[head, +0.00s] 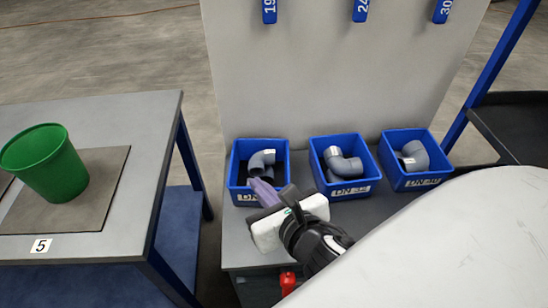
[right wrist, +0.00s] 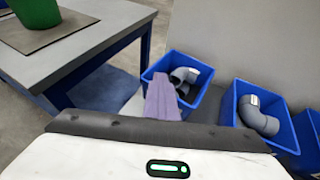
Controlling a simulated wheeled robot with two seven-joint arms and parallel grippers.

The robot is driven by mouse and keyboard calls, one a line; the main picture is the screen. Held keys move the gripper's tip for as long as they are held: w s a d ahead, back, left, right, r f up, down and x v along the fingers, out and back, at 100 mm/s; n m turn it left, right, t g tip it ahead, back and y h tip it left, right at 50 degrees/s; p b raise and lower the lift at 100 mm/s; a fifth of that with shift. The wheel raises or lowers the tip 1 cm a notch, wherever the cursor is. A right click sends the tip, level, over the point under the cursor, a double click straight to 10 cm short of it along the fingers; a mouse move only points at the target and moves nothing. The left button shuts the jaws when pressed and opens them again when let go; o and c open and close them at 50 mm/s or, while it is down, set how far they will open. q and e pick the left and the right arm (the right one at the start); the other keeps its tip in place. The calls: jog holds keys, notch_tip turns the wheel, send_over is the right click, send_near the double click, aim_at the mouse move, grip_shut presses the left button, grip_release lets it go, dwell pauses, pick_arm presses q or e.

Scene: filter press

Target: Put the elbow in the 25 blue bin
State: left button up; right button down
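Three blue bins stand in a row on a grey table: the left bin (head: 235,178), the middle bin (head: 318,176) and the right bin (head: 393,172). Each holds grey pipe elbows. One elbow (head: 262,160) leans up in the left bin, another (head: 343,162) lies in the middle bin, and more (head: 413,156) are in the right one. My right gripper (head: 264,189) is at the left bin's front, purple fingers together, nothing seen between them. In the right wrist view its fingers (right wrist: 163,95) point at the left bin (right wrist: 193,60). My left gripper is out of view.
A grey panel (head: 330,80) rises behind the bins, with blue number tags (head: 361,10) along its top. A side table (head: 110,210) at left carries a green bucket (head: 47,165) on a mat. A floor gap separates the tables.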

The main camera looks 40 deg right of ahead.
jog(key=w+d+r+m+g+h+b, duration=0.1)
jog(key=w+d+r+m+h, duration=0.1)
jog(key=w+r+m+h, duration=0.3)
jog(key=w+r, duration=0.1)
jog(key=w, duration=0.2)
jog(key=shift+r+m+g+h+b, duration=0.25)
jog(key=shift+m+g+h+b, duration=0.05)
jog(key=shift+m+g, duration=0.1)
